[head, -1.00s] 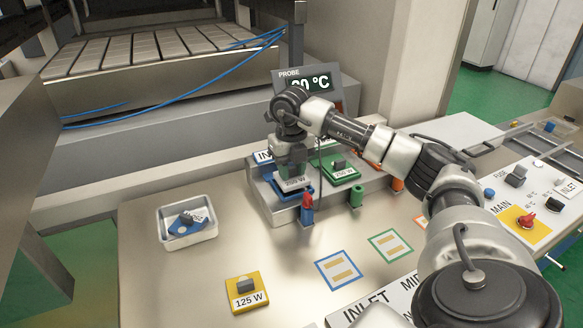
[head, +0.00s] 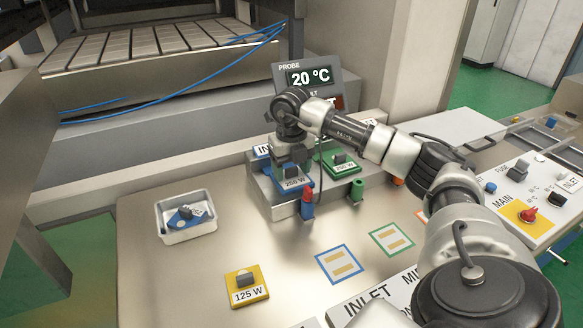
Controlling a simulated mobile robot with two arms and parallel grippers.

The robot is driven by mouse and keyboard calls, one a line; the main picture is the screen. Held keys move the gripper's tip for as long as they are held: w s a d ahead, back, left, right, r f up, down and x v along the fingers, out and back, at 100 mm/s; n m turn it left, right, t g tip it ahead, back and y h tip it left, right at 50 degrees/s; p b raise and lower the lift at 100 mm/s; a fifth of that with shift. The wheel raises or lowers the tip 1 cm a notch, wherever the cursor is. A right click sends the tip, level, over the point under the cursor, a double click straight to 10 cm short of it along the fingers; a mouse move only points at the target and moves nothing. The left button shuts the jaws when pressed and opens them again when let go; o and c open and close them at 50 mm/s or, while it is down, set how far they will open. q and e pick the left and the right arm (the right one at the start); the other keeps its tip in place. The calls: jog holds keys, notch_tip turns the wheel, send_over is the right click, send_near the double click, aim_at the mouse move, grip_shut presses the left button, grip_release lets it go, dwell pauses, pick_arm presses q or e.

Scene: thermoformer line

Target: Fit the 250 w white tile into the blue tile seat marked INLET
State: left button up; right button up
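My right gripper (head: 291,160) points down over the blue tile seat at the left end of the metal seat block (head: 268,204). A tile labelled 250 W (head: 293,183) lies at that seat, directly under the gripper, with blue showing around its dark knob. It looks low and nearly level; I cannot tell if it is fully down. The fingers are small and dark, so their grip on the knob is unclear. The sign behind, mostly hidden by the gripper, shows "IN". My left gripper is not in view.
A green 250 W tile (head: 341,163) sits to the right on the block. A metal tray (head: 188,230) holds a blue tile (head: 186,215). A yellow 125 W tile (head: 246,286) lies in front. The probe display (head: 309,77) reads 20 °C. Red and green posts stand along the block's front.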

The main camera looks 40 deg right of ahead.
aim_at(291, 168)
notch_tip(291, 168, up, 11)
jog(key=shift+b, duration=0.35)
dwell(0.3)
jog(key=shift+f, duration=0.15)
dwell(0.4)
